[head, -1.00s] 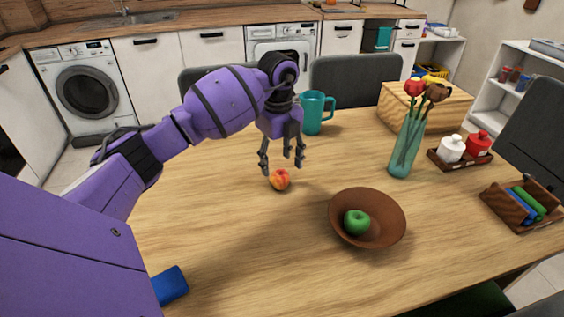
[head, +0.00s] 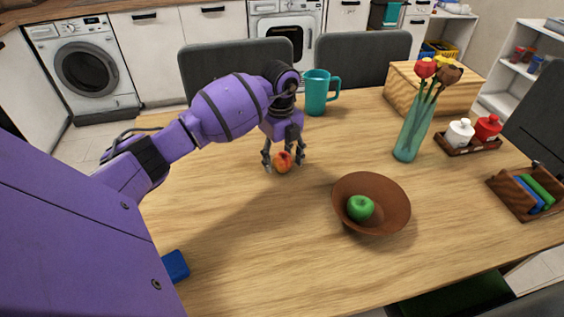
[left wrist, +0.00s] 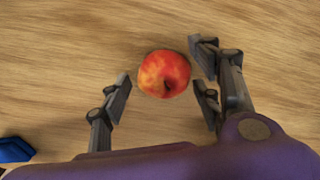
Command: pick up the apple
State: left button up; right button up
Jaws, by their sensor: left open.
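The red and yellow apple (head: 283,162) rests on the wooden table, left of the brown bowl. My left gripper (head: 284,160) is open and low over the table, with its fingers on either side of the apple. In the left wrist view the apple (left wrist: 165,74) lies between the spread fingertips, one finger to its left and two to its right. Gaps show between the fingers and the apple there. My right gripper is not in view.
The brown bowl (head: 393,192) holds a green apple-like fruit (head: 360,208). A teal mug (head: 316,92) stands behind my left gripper. A glass vase (head: 410,138) with flowers stands to the right. A blue object (head: 175,266) lies near my arm. The table's middle front is clear.

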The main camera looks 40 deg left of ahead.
pick_arm(q)
jog(key=c, duration=1.2)
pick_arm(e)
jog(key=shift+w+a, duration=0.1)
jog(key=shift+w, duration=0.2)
pick_arm(q)
jog(key=shift+r, duration=0.2)
